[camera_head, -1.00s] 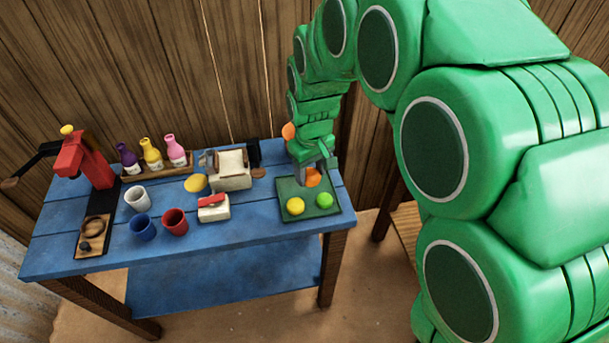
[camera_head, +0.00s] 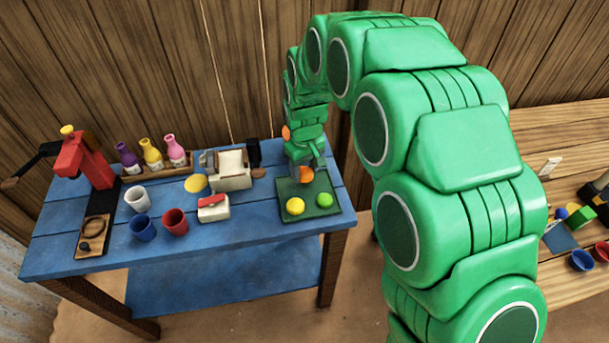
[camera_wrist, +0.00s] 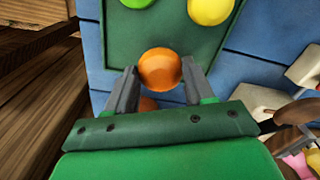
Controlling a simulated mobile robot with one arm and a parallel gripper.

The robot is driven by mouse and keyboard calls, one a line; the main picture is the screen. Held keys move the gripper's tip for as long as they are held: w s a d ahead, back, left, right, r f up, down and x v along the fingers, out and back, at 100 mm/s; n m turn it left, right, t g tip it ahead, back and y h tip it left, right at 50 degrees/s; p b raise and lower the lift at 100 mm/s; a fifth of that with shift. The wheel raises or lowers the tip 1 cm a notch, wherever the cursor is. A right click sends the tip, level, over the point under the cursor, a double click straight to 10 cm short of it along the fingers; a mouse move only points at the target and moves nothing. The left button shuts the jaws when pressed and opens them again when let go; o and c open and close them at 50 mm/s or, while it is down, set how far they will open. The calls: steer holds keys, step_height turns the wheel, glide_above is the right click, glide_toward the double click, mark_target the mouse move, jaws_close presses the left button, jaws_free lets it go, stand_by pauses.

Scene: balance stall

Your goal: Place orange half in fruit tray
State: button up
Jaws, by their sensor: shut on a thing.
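The orange half (camera_head: 305,175) is between the fingertips of my gripper (camera_head: 305,167), over the back part of the dark green fruit tray (camera_head: 316,212). In the wrist view the orange half (camera_wrist: 160,68) sits between the two grey fingers of my gripper (camera_wrist: 159,66), which are shut on it. The tray (camera_wrist: 178,28) lies beneath and beyond it. A yellow fruit (camera_head: 295,206) and a green fruit (camera_head: 325,200) lie in the front part of the tray. I cannot tell whether the orange half touches the tray.
A white box with a red top (camera_head: 213,207), a cream toaster-like machine (camera_head: 232,170) and cups (camera_head: 174,221) stand left of the tray on the blue table (camera_head: 250,220). Another orange patch (camera_head: 286,133) shows beside my wrist. A second wooden table (camera_head: 560,130) is at right.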

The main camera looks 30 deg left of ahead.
mark_target(305, 170)
steer(key=shift+f, duration=1.55)
steer(key=shift+f, duration=0.1)
steer(key=o, duration=1)
step_height(305, 170, up, 12)
steer(key=shift+r, duration=0.15)
